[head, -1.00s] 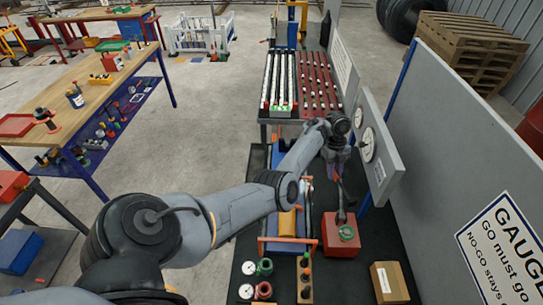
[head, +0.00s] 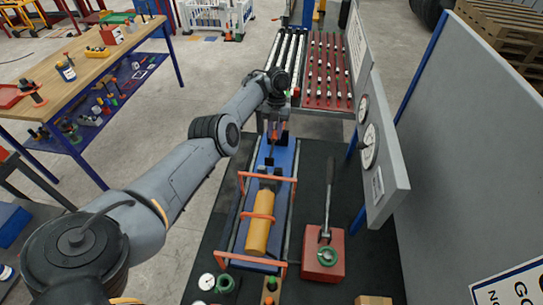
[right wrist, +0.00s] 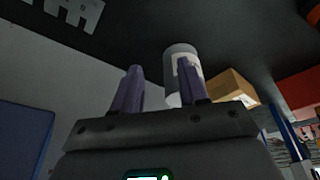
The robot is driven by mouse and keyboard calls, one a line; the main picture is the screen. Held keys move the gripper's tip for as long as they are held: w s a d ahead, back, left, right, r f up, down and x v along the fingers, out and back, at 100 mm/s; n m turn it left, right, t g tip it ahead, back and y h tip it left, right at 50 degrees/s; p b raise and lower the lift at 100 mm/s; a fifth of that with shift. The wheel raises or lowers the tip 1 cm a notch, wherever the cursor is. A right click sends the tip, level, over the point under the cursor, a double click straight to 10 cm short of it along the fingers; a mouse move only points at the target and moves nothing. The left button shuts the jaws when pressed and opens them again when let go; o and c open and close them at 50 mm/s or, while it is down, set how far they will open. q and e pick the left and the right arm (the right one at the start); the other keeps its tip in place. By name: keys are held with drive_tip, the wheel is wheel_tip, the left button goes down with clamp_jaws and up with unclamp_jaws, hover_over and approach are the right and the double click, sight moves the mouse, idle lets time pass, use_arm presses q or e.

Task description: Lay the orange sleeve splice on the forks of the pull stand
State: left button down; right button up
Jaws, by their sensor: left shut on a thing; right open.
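The pull stand (head: 285,168) is a long blue bed with orange hoops and a yellow cylinder (head: 258,222) in its near half. My left gripper (head: 273,128) is over the far end of the stand and shut on a small orange piece, which looks like the sleeve splice (head: 275,125). Dark upright pieces (head: 283,138), perhaps the forks, stand close to it. I cannot tell whether the splice touches them. My right gripper (right wrist: 160,70) is open and empty in the right wrist view, its two purplish fingers apart. It is not visible in the head view.
A red pump box (head: 322,256) with an upright lever stands right of the stand. A gauge panel (head: 380,150) rises beyond it. A rack of rods (head: 325,75) stands behind the stand. The right wrist view shows a white cylinder (right wrist: 180,72) and a cardboard box (right wrist: 233,87).

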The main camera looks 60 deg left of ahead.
sight(276, 130)
use_arm(q)
wheel_tip(276, 130, down, 6)
drive_tip(key=shift+r+b, duration=0.1)
drive_tip(key=shift+b, duration=0.8)
use_arm(e)
wheel_tip(276, 130, down, 2)
drive_tip(key=shift+f, duration=0.2)
use_arm(q)
drive_tip(key=shift+f+b, duration=0.75)
drive_tip(key=shift+f, duration=1.25)
use_arm(e)
drive_tip(key=shift+w+f, duration=0.1)
drive_tip(key=shift+f, duration=0.55)
use_arm(q)
drive_tip(key=shift+a, duration=0.1)
use_arm(e)
drive_tip(key=shift+f, duration=0.1)
use_arm(q)
drive_tip(key=c, duration=1)
unclamp_jaws()
drive_tip(key=shift+f, duration=0.1)
drive_tip(key=shift+o, duration=0.2)
